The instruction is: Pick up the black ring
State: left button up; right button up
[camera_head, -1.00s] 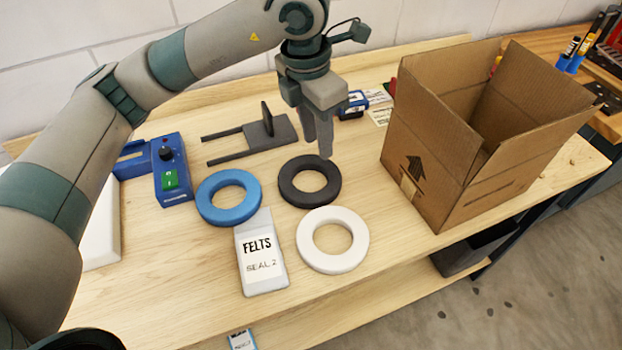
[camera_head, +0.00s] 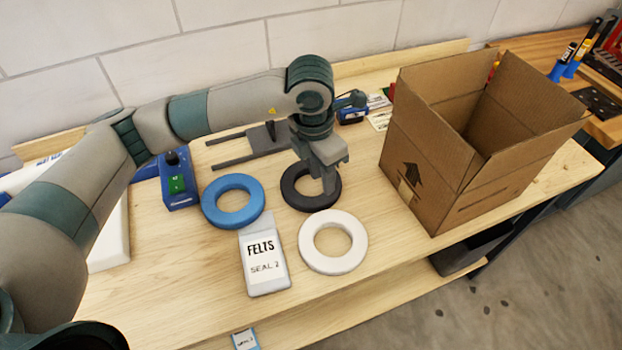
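The black ring (camera_head: 297,197) lies flat on the wooden bench, between the blue ring (camera_head: 233,201) and the cardboard box. My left gripper (camera_head: 330,190) points down at the right side of the black ring. Its fingers overlap that side in the view and hide part of the ring. I cannot tell whether the fingers are apart or closed, or whether they touch the ring. My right gripper is not in view.
A white ring (camera_head: 333,243) lies just in front. A felts packet (camera_head: 264,259) lies beside it. An open cardboard box (camera_head: 420,165) stands to the right. A blue device (camera_head: 179,185) and a grey fixture (camera_head: 240,150) sit behind and left.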

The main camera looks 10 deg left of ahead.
aim_at(324, 198)
pick_arm(q)
jog(key=shift+w+d+f, duration=0.1)
jog(key=shift+f, duration=1.15)
jog(key=shift+p, duration=0.4)
jog(key=shift+f+p, duration=0.9)
notch_tip(324, 198, down, 2)
jog(key=shift+w+d+f+p, duration=0.1)
jog(key=shift+w+p, duration=0.05)
jog(key=shift+p, duration=0.35)
jog(key=shift+w+f, duration=0.1)
jog(key=shift+f, duration=0.45)
jog(key=c, duration=0.7)
